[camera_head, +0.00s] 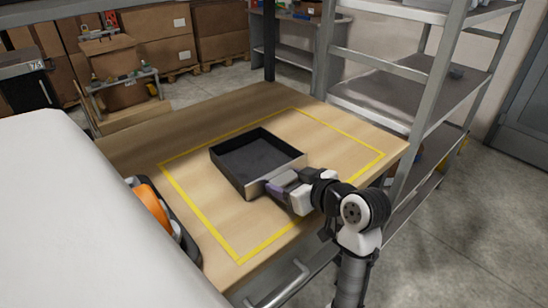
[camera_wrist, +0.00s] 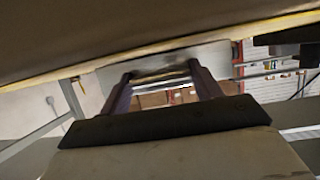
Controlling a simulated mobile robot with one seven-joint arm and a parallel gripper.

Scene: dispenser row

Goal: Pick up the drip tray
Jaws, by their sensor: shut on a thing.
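The drip tray (camera_head: 262,148) is a square, dark, open-topped tray with a grey front face. In the head view it is over the wooden table, inside the yellow outline, and looks empty and about level. My gripper (camera_head: 277,185) is at the tray's near right side, shut on its wall. In the wrist view the two fingers of my gripper (camera_wrist: 162,74) reach up to a grey face, which seems to be the tray's wall (camera_wrist: 212,55). I cannot tell whether the tray touches the table.
The wooden table (camera_head: 195,139) has free room around the tray within the yellow line (camera_head: 203,212). An orange-and-black object (camera_head: 153,206) is at the table's left edge. A metal shelf rack (camera_head: 440,95) stands close on the right. Cardboard boxes (camera_head: 160,35) are at the back.

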